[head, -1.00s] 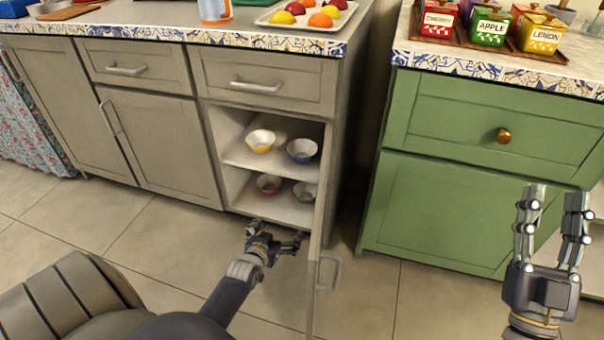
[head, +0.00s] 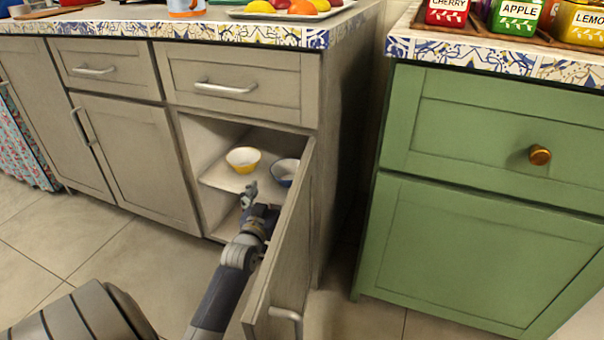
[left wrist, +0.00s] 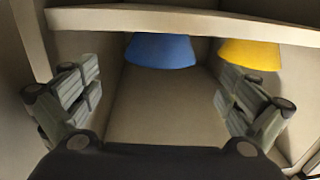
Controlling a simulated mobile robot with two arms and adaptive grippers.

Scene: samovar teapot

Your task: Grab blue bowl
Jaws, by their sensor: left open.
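The blue bowl (head: 285,170) stands upright on the upper shelf of the open cabinet, partly hidden by the cabinet door's edge. In the left wrist view, which appears upside down, the blue bowl (left wrist: 162,50) is ahead, between the finger lines and left of centre. The yellow bowl (head: 243,159) stands left of it on the same shelf; it shows at right in the wrist view (left wrist: 250,54). My left gripper (head: 248,193) is open and empty at the cabinet opening, in front of the shelf, apart from both bowls. My right gripper is out of view.
The open cabinet door (head: 282,245) stands close to the right of my left arm. The shelf's front edge (left wrist: 190,22) crosses the wrist view. The lower shelf is mostly hidden by my arm and the door. A green cabinet (head: 480,235) stands at right.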

